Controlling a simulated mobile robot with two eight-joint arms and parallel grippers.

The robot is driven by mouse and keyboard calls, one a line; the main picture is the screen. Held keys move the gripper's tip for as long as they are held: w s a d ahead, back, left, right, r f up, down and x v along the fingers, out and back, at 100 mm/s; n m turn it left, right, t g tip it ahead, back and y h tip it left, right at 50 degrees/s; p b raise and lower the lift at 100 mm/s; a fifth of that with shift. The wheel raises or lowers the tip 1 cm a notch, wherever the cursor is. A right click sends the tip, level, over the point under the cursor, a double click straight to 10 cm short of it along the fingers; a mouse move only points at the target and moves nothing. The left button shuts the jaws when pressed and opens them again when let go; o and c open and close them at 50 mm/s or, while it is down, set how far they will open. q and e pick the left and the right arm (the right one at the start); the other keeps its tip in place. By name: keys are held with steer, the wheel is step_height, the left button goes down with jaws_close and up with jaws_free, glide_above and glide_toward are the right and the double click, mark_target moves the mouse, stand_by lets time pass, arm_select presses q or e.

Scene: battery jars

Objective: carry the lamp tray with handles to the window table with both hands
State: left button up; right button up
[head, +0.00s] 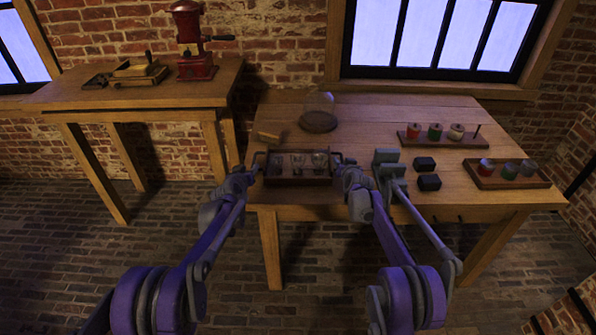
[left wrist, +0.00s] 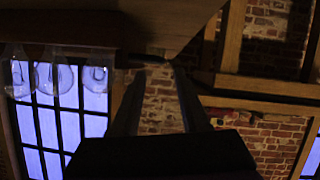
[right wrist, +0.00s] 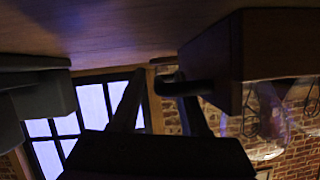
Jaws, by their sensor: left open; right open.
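The lamp tray (head: 297,181) is a dark wooden tray with several clear glass bulbs and a dark handle at each end. It rests on the near left part of the right-hand wooden table (head: 365,118). My left gripper (head: 252,172) is open at its left handle; in the left wrist view the open fingers (left wrist: 158,98) are close to the dark handle (left wrist: 148,57). My right gripper (head: 343,165) is open at the right handle. In the right wrist view the handle (right wrist: 182,86) reaches between the open fingers (right wrist: 158,100). Contact cannot be told.
Grey blocks (head: 386,157) and black blocks (head: 429,182) lie right of my right gripper. A glass dome (head: 319,112) and small wooden block (head: 268,135) stand behind the tray. Racks (head: 440,141) are further right. The left table (head: 130,97) carries a red mill (head: 190,42).

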arm_select(q)
steer(key=v, duration=0.4)
steer(key=shift+s+r, duration=0.1)
steer(key=shift+s, duration=0.2)
arm_select(e)
steer(key=v, duration=1.2)
arm_select(q)
steer(key=shift+s+r, duration=0.1)
